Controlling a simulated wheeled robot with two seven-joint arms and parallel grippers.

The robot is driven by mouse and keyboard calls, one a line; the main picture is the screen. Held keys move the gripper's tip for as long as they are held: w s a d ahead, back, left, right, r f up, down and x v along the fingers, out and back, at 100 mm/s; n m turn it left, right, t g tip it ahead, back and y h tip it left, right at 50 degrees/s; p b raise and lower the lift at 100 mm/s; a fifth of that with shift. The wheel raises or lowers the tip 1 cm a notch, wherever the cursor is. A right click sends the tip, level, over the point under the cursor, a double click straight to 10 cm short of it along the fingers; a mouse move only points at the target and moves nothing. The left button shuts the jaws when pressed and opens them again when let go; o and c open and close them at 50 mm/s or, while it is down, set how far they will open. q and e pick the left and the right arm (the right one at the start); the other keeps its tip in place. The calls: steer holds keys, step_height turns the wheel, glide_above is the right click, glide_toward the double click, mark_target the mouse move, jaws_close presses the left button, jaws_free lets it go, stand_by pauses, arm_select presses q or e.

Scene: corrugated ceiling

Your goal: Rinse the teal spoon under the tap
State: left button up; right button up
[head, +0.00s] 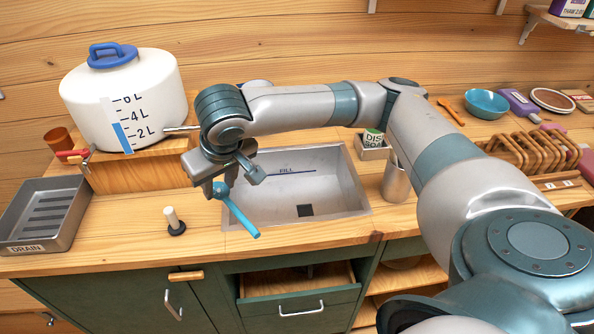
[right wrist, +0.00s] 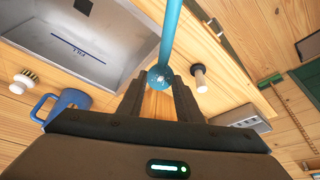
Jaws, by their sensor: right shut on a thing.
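The teal spoon (head: 240,217) is in my right gripper (head: 218,180), above the left part of the sink (head: 345,190). Its long shaft slants down to the right, toward the sink's front edge. In the right wrist view, the spoon (right wrist: 170,35) runs up from between the fingertips (right wrist: 158,85), which are shut on its rounded end. A white water tank (head: 130,95) stands left of the sink, and a thin metal spout (head: 180,129) points from it toward my right wrist. A red lever (head: 70,154) shows at the tank's lower left. My left gripper is not in view.
A grey drain tray (head: 45,215) sits at far left. A blue mug (right wrist: 65,105) shows in the wrist view. An open drawer (head: 300,282) is below.

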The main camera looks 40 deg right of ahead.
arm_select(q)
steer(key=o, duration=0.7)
arm_select(e)
steer(key=shift+f, duration=0.2)
steer(key=shift+s+d+f+p, duration=0.2)
steer(key=shift+f+p, duration=0.15)
steer(key=shift+f, duration=0.2)
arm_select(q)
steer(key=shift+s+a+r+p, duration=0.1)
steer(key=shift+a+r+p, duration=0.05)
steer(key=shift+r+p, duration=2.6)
arm_select(e)
steer(key=s+d+f+n+t+y, duration=0.1)
steer(key=s+d+n+t, duration=0.2)
steer(key=d, duration=1.2)
steer(key=shift+s+d+t, duration=0.15)
steer(key=shift+s+t, duration=1.25)
steer(key=shift+s, duration=0.7)
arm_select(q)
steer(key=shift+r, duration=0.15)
arm_select(e)
steer(key=shift+f, duration=0.1)
